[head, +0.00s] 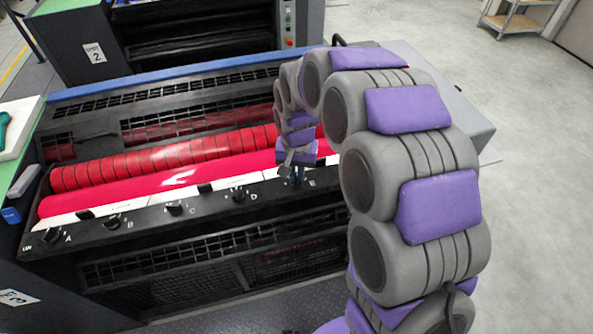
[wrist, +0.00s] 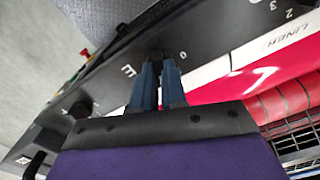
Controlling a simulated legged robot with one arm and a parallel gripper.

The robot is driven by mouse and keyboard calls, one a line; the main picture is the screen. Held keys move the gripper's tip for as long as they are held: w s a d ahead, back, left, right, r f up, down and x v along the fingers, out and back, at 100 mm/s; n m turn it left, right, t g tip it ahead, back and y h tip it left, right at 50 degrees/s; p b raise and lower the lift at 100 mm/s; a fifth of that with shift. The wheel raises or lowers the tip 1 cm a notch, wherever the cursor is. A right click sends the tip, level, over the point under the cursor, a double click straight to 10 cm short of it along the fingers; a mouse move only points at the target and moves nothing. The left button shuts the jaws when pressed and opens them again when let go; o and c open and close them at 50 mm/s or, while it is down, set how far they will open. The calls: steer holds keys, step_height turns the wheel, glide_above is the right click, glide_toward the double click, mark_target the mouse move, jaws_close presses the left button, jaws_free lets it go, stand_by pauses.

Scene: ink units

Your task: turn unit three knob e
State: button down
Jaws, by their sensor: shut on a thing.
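Knob E (wrist: 157,56) is a black knob on the dark control strip (head: 142,222) of the press unit with red rollers. The letter E shows beside it in both views. My gripper (wrist: 158,72) has its two blue fingers closed on the knob from above, hiding most of it. In the head view my gripper (head: 298,174) is at the right part of the strip, by the letter E, and the knob itself is hidden.
Knobs A (head: 52,236), B (head: 113,222), C (head: 174,208) and D (head: 238,195) line the strip to the left. Red rollers (head: 160,160) lie behind it. Another unit labelled 2 (head: 94,53) stands farther back. Open floor (head: 540,140) is at right.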

steer(key=n+p, duration=0.5)
steer(key=shift+s+r, duration=0.1)
steer(key=shift+r, duration=0.05)
steer(key=n+p, duration=0.4)
steer(key=n, duration=0.2)
steer(key=shift+n+p, duration=0.3)
steer(key=shift+p, duration=0.05)
steer(key=n+p, duration=0.2)
steer(key=n, duration=0.1)
steer(key=shift+n, duration=0.4)
steer(key=shift+n+p, duration=1.4)
steer(key=shift+n, duration=0.6)
steer(key=c, duration=1.2)
jaws_free()
steer(key=shift+w+f, duration=0.2)
steer(key=shift+c, duration=0.2)
steer(key=shift+o, duration=0.3)
steer(key=shift+s, duration=0.1)
